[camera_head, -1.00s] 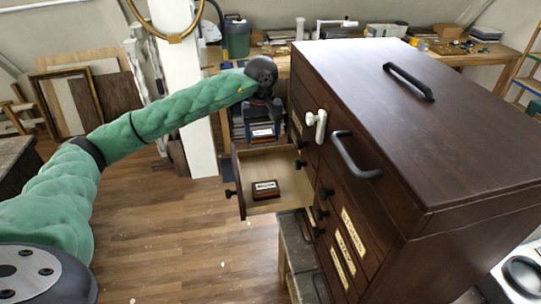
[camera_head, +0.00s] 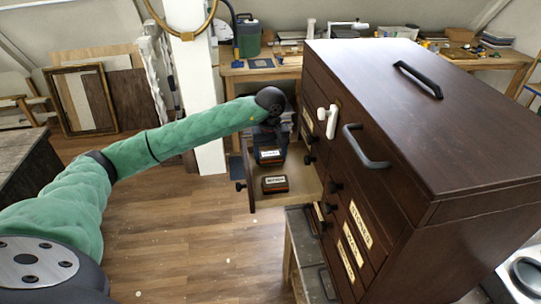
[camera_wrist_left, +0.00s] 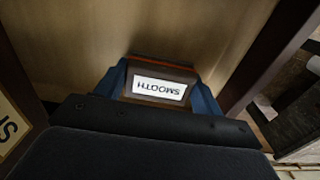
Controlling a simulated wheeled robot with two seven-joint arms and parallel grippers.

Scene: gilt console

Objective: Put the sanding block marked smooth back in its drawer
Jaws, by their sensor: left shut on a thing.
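The sanding block marked SMOOTH (camera_wrist_left: 160,88) is held between the blue fingers of my left gripper (camera_head: 270,155); its white label also shows in the head view (camera_head: 271,154). My left gripper is shut on it. The block is at the far part of the open drawer (camera_head: 311,184), and the wrist view shows pale drawer floor and dark walls around it. I cannot tell whether it touches the floor. A second dark block with a white label (camera_head: 275,184) lies in the drawer, nearer the camera. My right gripper is out of view.
The dark wooden chest (camera_head: 400,150) stands right of the drawer, with a white lever (camera_head: 328,121) and black handle (camera_head: 366,148) on its side. Several labelled drawer fronts lie below. A workbench (camera_head: 262,72) stands behind. Wooden floor (camera_head: 190,240) is clear at left.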

